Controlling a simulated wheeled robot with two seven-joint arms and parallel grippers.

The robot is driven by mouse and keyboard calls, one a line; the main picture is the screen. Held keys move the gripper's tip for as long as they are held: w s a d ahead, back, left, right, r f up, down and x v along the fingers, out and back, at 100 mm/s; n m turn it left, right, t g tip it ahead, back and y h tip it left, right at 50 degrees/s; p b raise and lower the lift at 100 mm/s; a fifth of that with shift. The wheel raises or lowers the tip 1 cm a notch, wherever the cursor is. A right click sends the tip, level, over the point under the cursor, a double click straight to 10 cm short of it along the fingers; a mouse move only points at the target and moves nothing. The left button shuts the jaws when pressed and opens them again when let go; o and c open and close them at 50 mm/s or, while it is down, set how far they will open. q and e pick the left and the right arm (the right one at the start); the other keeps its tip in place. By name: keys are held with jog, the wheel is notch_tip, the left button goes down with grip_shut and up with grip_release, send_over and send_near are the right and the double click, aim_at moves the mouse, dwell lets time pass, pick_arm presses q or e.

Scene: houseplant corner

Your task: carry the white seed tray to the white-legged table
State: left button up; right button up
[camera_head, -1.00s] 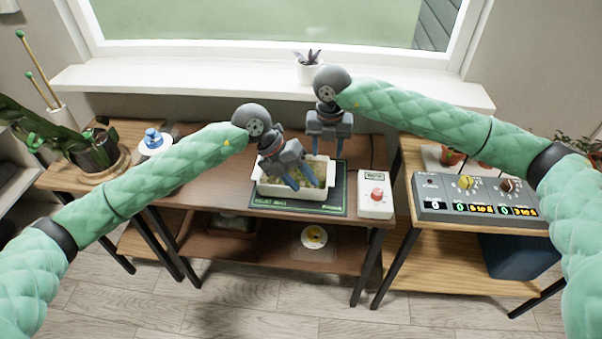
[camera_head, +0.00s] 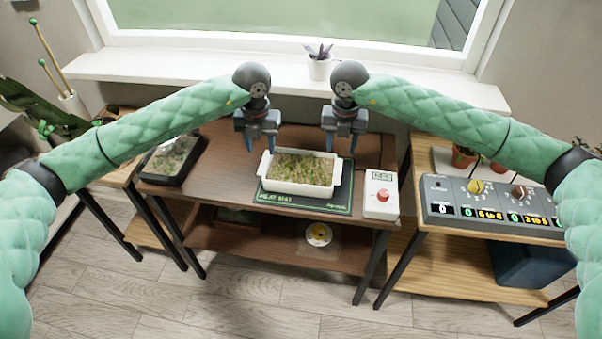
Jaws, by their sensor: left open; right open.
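The white seed tray (camera_head: 298,188), full of green sprouts, sits on a dark green mat (camera_head: 345,200) on the brown table (camera_head: 215,185). It has a small handle at each end. My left gripper (camera_head: 262,143) is open and empty, just behind and above the tray's left end. My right gripper (camera_head: 343,143) is open and empty, just behind and above its right end. Both point down, apart from each other. No white-legged table shows in view; the tables I see have black legs.
A white box with a red knob (camera_head: 381,195) stands right of the mat. A dark tray of plants (camera_head: 172,158) lies at the table's left. A grey control panel (camera_head: 492,209) is on the right-hand table. A potted plant (camera_head: 319,68) stands on the windowsill.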

aim_at(263, 166)
pick_arm(q)
notch_tip(263, 166, down, 7)
jog(key=shift+f, duration=0.15)
pick_arm(e)
notch_tip(263, 166, down, 7)
jog(key=shift+f, duration=0.2)
pick_arm(q)
grip_shut()
pick_arm(e)
grip_shut()
